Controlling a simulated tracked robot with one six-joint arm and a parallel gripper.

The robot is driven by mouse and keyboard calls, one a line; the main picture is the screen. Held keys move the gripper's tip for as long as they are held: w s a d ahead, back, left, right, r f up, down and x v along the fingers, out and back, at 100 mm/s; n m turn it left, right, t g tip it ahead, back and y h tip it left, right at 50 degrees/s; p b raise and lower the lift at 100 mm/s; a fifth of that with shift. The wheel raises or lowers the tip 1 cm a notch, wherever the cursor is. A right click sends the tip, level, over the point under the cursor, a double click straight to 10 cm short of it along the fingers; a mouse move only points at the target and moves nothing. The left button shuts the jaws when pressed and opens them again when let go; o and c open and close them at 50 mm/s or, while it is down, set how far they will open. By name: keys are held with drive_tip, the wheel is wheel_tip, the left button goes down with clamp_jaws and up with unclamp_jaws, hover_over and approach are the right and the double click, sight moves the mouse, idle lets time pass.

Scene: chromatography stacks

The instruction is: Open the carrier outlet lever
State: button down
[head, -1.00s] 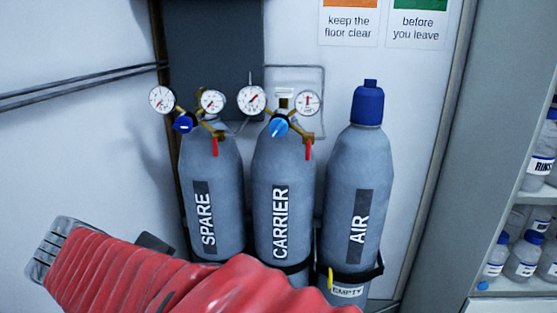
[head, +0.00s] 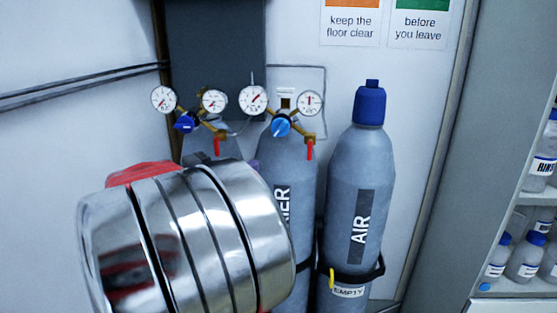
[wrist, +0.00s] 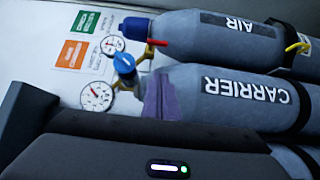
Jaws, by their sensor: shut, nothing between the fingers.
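The carrier outlet lever (head: 310,150) is red and hangs down from the right side of the brass regulator on the carrier cylinder (head: 303,200). In the wrist view the lever (wrist: 157,42) lies near the blue knob (wrist: 124,63), beside the air cylinder's shoulder. My gripper's purple tips (wrist: 160,97) show in front of the carrier cylinder's neck, shut and empty, apart from the lever. In the head view only a sliver of purple (head: 254,166) shows past my metal wrist, which hides most of the gripper and the left part of the carrier label.
The spare cylinder (head: 212,146), with its own red lever (head: 217,146), stands left, mostly hidden by my arm. The blue-capped air cylinder (head: 360,190) stands right, with an EMPTY tag (head: 348,291). A bottle shelf (head: 530,200) is at far right.

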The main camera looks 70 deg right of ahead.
sight(310, 151)
drive_tip(key=shift+s+d, duration=0.1)
drive_tip(key=s+a+x, duration=0.1)
drive_tip(key=s+x, duration=0.1)
drive_tip(key=x, duration=1)
drive_tip(key=shift+s, duration=0.35)
